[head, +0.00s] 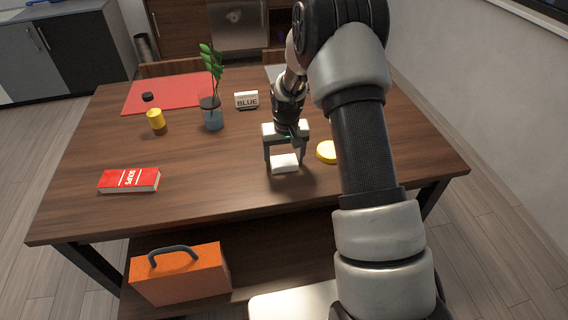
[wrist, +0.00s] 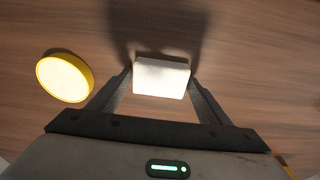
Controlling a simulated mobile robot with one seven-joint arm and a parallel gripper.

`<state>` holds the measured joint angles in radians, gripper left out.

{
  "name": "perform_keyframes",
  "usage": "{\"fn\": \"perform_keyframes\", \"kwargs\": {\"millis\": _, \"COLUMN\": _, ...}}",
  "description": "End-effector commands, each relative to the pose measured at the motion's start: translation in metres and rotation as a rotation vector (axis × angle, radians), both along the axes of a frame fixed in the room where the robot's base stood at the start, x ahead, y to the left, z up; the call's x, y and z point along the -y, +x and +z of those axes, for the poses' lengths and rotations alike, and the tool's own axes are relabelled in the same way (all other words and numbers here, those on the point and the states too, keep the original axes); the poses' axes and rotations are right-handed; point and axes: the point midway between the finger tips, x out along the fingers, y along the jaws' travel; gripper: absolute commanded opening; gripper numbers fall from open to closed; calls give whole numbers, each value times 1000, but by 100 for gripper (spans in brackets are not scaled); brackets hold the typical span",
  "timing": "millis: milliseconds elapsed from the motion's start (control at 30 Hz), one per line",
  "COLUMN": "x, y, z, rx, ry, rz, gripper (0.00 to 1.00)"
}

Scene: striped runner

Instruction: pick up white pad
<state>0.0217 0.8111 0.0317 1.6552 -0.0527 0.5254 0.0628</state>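The white pad (head: 285,163) is a small pale block near the front middle of the wooden table. In the wrist view the white pad (wrist: 161,77) sits between the ends of my two fingers. My gripper (head: 284,157) points down over it, with one finger at its left and one at its right. In the wrist view my gripper (wrist: 161,79) looks open, its fingertips very close to the pad's sides. I cannot tell whether they touch it. The pad appears to rest on the table.
A yellow round disc (head: 327,152) lies just right of the pad. A red book (head: 129,180) lies at the left. An orange toolbox (head: 180,275) is below the front edge.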

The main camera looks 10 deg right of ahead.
Motion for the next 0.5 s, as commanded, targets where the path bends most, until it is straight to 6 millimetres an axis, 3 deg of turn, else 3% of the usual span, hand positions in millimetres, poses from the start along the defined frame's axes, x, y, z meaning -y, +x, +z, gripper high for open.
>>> {"fn": "perform_keyframes", "kwargs": {"millis": 33, "x": 0, "y": 0, "z": 0, "rx": 0, "ry": 0, "rz": 0, "gripper": 63}}
{"fn": "perform_keyframes", "kwargs": {"millis": 133, "x": 0, "y": 0, "z": 0, "rx": 0, "ry": 0, "rz": 0, "gripper": 46}}
{"fn": "perform_keyframes", "kwargs": {"millis": 167, "x": 0, "y": 0, "z": 0, "rx": 0, "ry": 0, "rz": 0, "gripper": 45}}
{"fn": "perform_keyframes", "kwargs": {"millis": 367, "x": 0, "y": 0, "z": 1, "rx": 0, "ry": 0, "rz": 0, "gripper": 44}}
{"fn": "perform_keyframes", "kwargs": {"millis": 500, "x": 0, "y": 1, "z": 13, "rx": 2, "ry": 0, "rz": 0, "gripper": 44}}
